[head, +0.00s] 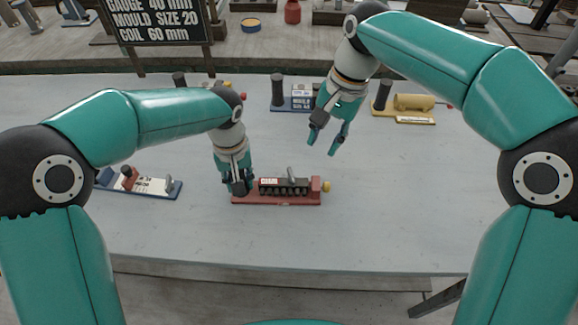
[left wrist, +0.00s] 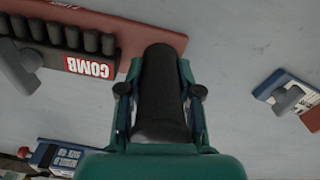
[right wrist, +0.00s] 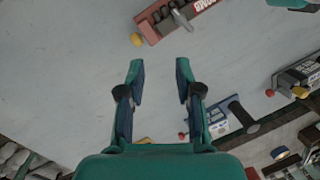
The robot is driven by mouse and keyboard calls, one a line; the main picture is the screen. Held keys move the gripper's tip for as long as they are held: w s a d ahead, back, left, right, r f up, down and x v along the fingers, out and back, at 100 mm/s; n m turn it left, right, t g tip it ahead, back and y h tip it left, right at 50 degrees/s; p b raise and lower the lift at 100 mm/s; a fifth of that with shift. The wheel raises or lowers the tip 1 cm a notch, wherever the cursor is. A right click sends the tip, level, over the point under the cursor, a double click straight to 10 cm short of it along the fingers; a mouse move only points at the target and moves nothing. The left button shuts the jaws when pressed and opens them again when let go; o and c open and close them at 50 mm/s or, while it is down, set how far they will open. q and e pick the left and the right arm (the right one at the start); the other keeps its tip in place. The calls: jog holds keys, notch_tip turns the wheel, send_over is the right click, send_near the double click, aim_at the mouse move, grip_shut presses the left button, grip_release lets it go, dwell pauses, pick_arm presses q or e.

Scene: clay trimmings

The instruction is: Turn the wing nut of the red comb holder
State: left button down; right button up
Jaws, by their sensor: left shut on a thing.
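The red comb holder (head: 300,202) lies on the grey table in the head view, with a row of dark teeth and a COMB label. A grey flat piece (head: 291,174) stands up from its top, and a yellow knob (head: 326,186) sits at its right end; I cannot tell which is the wing nut. My left gripper (head: 238,188) is shut on the holder's black upright handle (left wrist: 160,95), at its left end. My right gripper (head: 328,148) is open and empty above the table, behind and right of the holder. In the right wrist view the yellow knob (right wrist: 136,40) lies beyond its fingertips.
A blue-and-white holder (head: 150,186) lies to the left. Another blue holder (head: 298,103) and a yellow holder (head: 405,108) stand at the back. A dark sign (head: 160,22) stands behind the table. The table's right side and front are clear.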

jog(key=n+h, duration=0.1)
jog(key=n, duration=0.4)
jog(key=n+h, duration=0.1)
jog(key=n, duration=0.3)
send_near(290, 170)
jog(key=shift+t, duration=0.3)
jog(key=f, duration=0.9)
jog(key=shift+s+a+f, duration=0.1)
jog(key=shift+s+a, duration=0.05)
jog(key=shift+s, duration=0.15)
grip_shut()
